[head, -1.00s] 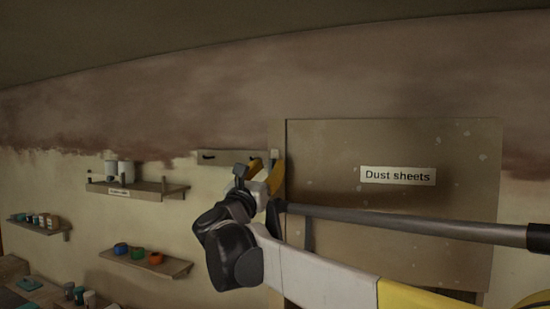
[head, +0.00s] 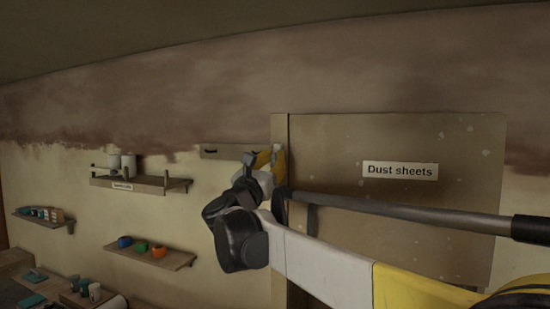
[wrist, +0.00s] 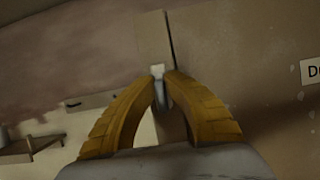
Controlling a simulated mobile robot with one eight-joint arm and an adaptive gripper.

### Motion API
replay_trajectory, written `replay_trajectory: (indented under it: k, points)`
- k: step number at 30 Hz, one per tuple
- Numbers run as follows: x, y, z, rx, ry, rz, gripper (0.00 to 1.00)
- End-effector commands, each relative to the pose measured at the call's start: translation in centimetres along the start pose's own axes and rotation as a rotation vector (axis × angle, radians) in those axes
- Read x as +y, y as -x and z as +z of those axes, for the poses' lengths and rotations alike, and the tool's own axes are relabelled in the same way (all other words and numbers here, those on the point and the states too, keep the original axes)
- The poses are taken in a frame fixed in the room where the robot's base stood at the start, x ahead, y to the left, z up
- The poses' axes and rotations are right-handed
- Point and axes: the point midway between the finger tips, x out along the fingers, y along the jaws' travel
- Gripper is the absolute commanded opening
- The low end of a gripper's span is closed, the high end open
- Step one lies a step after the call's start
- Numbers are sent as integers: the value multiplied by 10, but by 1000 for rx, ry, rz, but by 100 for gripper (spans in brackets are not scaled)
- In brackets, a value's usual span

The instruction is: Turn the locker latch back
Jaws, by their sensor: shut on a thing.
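The locker (head: 400,135) has a tan door with a "Dust sheets" label (head: 400,170). Its left edge and a narrow frame strip show in the wrist view, split by a dark gap. A small pale latch (wrist: 157,71) sits on the frame strip beside that gap. My gripper (wrist: 161,76) has its yellow fingers closed together on the latch, with the latch's top showing between the tips. In the head view my gripper (head: 270,158) is at the locker's left edge, and my own wrist and arm hide the lower part of that edge.
A peg rail (head: 222,152) is on the wall just left of my gripper. A shelf with pale containers (head: 140,184) and a shelf with coloured pots (head: 150,256) hang further left. A grey bar (head: 400,212) crosses in front of the door.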

Motion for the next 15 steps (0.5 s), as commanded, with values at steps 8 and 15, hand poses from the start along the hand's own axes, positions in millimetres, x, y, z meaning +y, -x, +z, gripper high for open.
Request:
replay_trajectory:
  k: [8, 15]
  points:
    - [-2, 0, 0, -1, -131, -53, 0]
    - [-8, 0, -1, -1, -330, -136, 0]
